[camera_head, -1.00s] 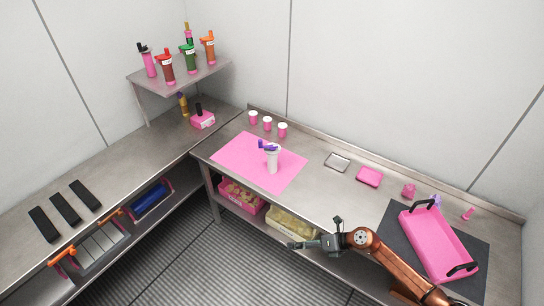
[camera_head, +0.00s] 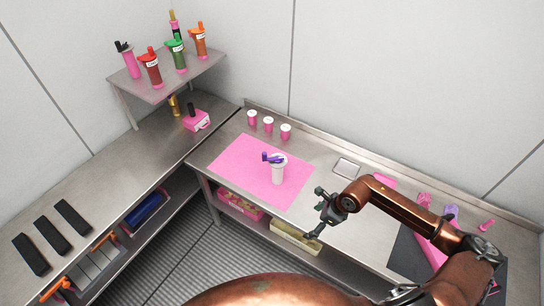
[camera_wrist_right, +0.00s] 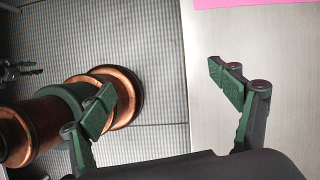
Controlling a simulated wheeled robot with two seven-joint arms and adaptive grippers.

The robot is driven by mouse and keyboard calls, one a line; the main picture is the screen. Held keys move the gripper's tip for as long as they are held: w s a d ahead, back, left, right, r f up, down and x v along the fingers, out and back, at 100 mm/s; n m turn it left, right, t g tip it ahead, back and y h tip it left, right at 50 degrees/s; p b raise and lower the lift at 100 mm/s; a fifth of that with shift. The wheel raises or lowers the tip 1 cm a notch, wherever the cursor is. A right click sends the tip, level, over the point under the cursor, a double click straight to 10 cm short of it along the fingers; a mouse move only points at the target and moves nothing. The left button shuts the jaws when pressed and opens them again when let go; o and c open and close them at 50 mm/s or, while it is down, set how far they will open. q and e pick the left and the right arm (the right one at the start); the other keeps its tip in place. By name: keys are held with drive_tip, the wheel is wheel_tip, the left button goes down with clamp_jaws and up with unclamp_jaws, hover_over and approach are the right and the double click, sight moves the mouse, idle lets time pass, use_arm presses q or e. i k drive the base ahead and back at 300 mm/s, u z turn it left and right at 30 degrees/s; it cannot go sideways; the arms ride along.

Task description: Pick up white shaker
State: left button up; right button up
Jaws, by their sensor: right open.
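The white shaker (camera_head: 278,173), with a purple piece at its top, stands upright on the pink mat (camera_head: 235,165) in the head view. My right gripper (camera_head: 315,214) is open and empty over the front edge of the counter, to the right of and in front of the shaker, apart from it. In the right wrist view its green-padded fingers (camera_wrist_right: 162,88) are spread with nothing between them. The shaker is not in the wrist view. A dark jaw-like part at the left edge of the wrist view may be my left gripper; its state is unclear.
Several pink cups with white lids (camera_head: 268,124) stand behind the mat. A small metal tray (camera_head: 346,168) lies to the right. My right arm partly covers the pink tray (camera_head: 432,248). Bins (camera_head: 296,237) sit on the shelf below. Colored bottles (camera_head: 176,56) stand on the upper shelf.

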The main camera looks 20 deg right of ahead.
sight(278, 171)
drive_tip(key=i, duration=1.15)
